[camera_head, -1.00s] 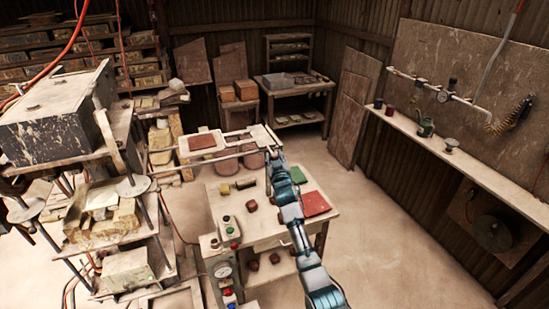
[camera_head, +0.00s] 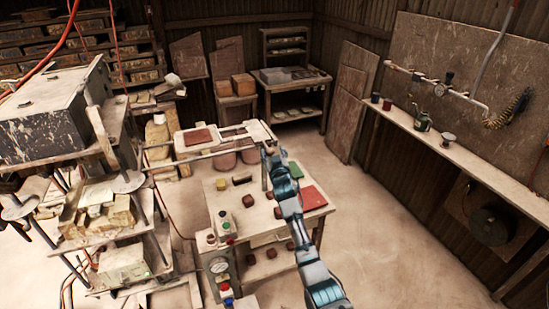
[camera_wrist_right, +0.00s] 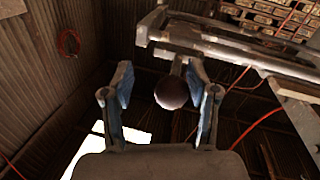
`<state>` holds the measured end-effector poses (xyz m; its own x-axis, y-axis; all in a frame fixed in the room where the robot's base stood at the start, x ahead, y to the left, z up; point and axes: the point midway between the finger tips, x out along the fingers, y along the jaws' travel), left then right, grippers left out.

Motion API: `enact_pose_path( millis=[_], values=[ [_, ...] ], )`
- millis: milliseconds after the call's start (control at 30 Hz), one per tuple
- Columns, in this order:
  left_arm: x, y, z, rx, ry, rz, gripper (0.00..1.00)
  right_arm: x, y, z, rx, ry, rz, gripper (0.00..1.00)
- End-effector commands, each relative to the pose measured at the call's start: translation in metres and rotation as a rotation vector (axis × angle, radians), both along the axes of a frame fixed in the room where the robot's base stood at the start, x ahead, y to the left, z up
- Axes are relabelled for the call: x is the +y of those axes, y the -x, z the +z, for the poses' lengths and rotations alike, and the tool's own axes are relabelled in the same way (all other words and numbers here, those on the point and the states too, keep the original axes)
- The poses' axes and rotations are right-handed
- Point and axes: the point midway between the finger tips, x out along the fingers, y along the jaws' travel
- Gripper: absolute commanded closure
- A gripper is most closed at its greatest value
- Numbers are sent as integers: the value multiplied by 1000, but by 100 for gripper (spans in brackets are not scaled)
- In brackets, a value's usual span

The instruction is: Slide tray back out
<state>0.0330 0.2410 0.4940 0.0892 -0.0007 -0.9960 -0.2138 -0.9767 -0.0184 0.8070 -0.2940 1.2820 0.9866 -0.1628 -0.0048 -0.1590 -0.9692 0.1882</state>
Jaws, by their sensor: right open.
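The pale tray (camera_head: 180,145) carries a red-brown tile (camera_head: 199,138) and sits on rails (camera_head: 215,152) that run out from the press (camera_head: 45,110) at the left. A light frame joins the tray's right side and reaches toward my right gripper (camera_head: 268,152). In the right wrist view, my right gripper (camera_wrist_right: 160,100) is open, its two blue-grey fingers on either side of a dark round knob (camera_wrist_right: 171,92) hanging on a short stem under the frame. The fingers do not appear closed on it. My left gripper is not in view.
A worktable (camera_head: 240,210) with a green mat, a red mat (camera_head: 313,198) and several small brown pieces stands below the right arm. A control box with buttons (camera_head: 222,228) is at its left. A wall shelf (camera_head: 450,150) runs along the right. Floor between is clear.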

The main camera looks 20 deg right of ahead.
Motion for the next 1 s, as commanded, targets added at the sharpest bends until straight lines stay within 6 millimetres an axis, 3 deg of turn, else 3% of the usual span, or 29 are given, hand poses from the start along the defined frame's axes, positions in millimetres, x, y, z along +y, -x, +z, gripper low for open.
enact_pose_path(
  millis=[167,633,800,1000],
  values=[
    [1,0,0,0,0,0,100,4,16,0,-1,1,0,41],
    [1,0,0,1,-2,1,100,11,101,-4,3,-2,-1,41],
    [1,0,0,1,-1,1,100,13,114,-3,4,-3,-1,41],
    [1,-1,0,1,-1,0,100,14,116,-4,5,-3,-1,41]
  ],
)
